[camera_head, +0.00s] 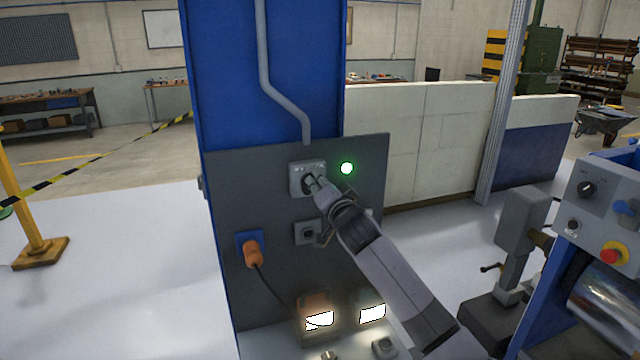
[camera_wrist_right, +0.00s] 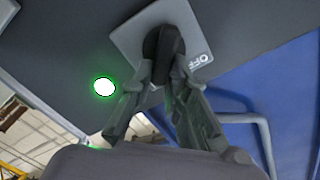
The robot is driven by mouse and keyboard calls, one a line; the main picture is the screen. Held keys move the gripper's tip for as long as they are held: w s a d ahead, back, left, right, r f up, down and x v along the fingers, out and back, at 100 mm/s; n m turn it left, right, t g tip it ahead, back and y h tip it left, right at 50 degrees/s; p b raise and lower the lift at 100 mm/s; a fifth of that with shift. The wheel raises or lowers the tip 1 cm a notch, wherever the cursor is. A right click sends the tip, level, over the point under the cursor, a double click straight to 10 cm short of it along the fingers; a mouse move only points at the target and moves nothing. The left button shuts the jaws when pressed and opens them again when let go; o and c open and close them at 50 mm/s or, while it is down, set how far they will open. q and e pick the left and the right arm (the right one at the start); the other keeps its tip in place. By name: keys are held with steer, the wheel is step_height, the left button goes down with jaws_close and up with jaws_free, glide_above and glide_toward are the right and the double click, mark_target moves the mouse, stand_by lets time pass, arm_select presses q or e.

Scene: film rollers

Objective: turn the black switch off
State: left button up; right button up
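The black switch is a rotary knob on a light grey square plate (camera_head: 295,180) on the dark panel. In the right wrist view the black switch (camera_wrist_right: 164,50) stands out from its plate (camera_wrist_right: 125,40), with an OFF label to its right. My right gripper (camera_head: 315,182) reaches the switch from the lower right and covers part of it in the head view. In the right wrist view the fingers of the right gripper (camera_wrist_right: 163,72) lie on both sides of the knob and appear closed on it. My left gripper is not in view.
A green lamp (camera_head: 347,168) glows right of the switch plate. Below are another grey plate (camera_head: 303,233), an orange plug (camera_head: 252,254) in a blue socket, and two lit lamps (camera_head: 319,319). A machine with a control box (camera_head: 600,215) stands at right.

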jaws_close()
steer(key=n, duration=0.4)
steer(key=shift+s+a+r+n, duration=0.1)
steer(key=shift+a+r+n, duration=0.05)
steer(key=shift+a+n, duration=0.15)
steer(key=n, duration=0.4)
steer(key=shift+s+a+n, duration=0.1)
steer(key=shift+a+n, duration=0.2)
steer(key=shift+a, duration=0.05)
steer(key=n, duration=0.3)
steer(key=n+p, duration=0.1)
steer(key=shift+s+a+n, duration=0.1)
steer(key=shift+a+n, duration=0.15)
steer(key=shift+n, duration=0.05)
steer(key=shift+s+a+f+n, duration=0.1)
steer(key=shift+a+n, duration=0.05)
steer(key=shift+n, duration=0.9)
steer(key=shift+a+f+n, duration=0.1)
steer(key=shift+a+n, duration=0.05)
steer(key=shift+n, duration=0.9)
